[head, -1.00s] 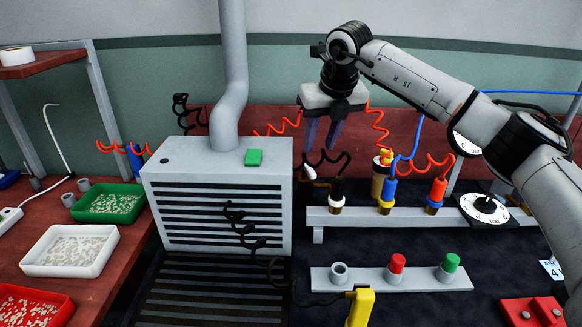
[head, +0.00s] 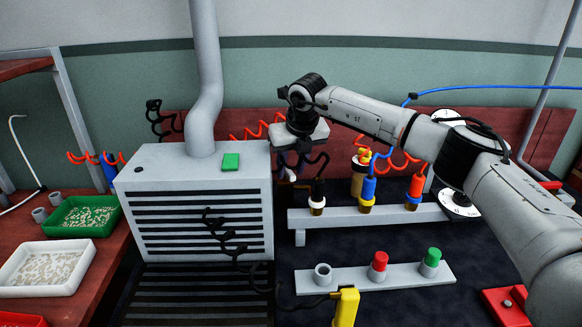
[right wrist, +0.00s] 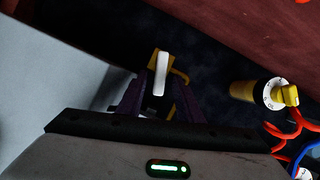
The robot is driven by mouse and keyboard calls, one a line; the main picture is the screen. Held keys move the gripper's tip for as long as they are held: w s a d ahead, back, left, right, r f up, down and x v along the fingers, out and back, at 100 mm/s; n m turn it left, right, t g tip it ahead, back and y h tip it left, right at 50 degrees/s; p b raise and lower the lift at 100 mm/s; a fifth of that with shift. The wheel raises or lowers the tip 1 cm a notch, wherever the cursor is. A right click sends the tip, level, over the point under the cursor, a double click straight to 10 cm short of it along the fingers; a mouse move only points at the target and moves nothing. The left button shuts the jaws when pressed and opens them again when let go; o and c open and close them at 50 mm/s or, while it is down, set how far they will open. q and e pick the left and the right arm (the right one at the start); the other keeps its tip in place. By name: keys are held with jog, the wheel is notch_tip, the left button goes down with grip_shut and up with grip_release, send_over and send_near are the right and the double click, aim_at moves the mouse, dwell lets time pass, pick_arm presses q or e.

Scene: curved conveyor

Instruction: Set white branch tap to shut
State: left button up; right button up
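The white branch tap shows in the right wrist view as a white lever handle (right wrist: 162,74) on a yellow-brass body (right wrist: 181,76). My right gripper (right wrist: 160,98) has its two purple fingers apart, one on each side below the handle in that picture. I cannot tell whether either finger touches it. In the head view my right gripper (head: 292,162) points down behind the grey slatted box's right edge, and the tap is mostly hidden there. My left gripper is not in view.
The grey slatted box (head: 190,168) with a green block on top stands close left of the gripper. A rail (head: 335,217) with black, blue and orange connectors stands to the right. A brass fitting with a yellow knob (right wrist: 287,95) is nearby. Coiled hoses hang behind.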

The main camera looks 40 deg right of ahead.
grip_shut()
jog(key=shift+w+a+r+m+h+p, duration=0.15)
jog(key=shift+a+m+h+p, duration=0.2)
jog(key=shift+m, duration=0.45)
jog(key=shift+w+a+m+h, duration=0.15)
jog(key=shift+m+h, duration=0.1)
jog(key=shift+m, duration=0.35)
jog(key=shift+a+m+h, duration=0.15)
jog(key=shift+m+h, duration=0.05)
jog(key=shift+m, duration=0.4)
grip_release()
